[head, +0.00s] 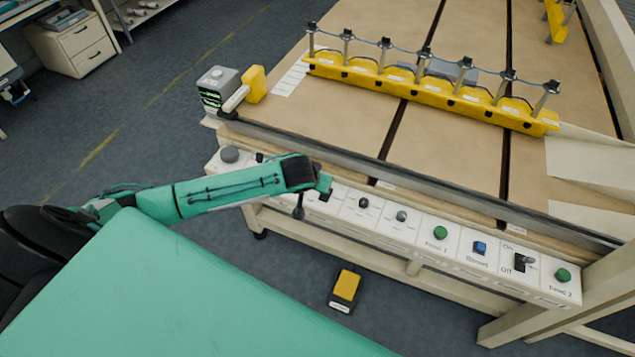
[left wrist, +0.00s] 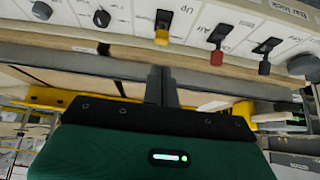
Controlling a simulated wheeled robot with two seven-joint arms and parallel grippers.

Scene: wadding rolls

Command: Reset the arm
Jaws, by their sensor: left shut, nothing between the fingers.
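My left arm reaches in from the left in the head view, its gripper (head: 325,185) at the front edge of the machine table, over the left part of the control panel (head: 382,228). In the left wrist view the two dark fingers (left wrist: 161,86) are together with nothing between them. They point toward the panel, below the switch with a yellow tip (left wrist: 162,36) labelled "Up". I cannot tell whether they touch the panel. My right gripper is in neither view.
The panel carries black knobs (head: 401,216), green buttons (head: 440,232), a blue button (head: 479,247) and a red-tipped lever (left wrist: 216,57). A yellow bar with several posts (head: 430,92) crosses the table. A yellow-topped pedal box (head: 345,287) lies on the floor.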

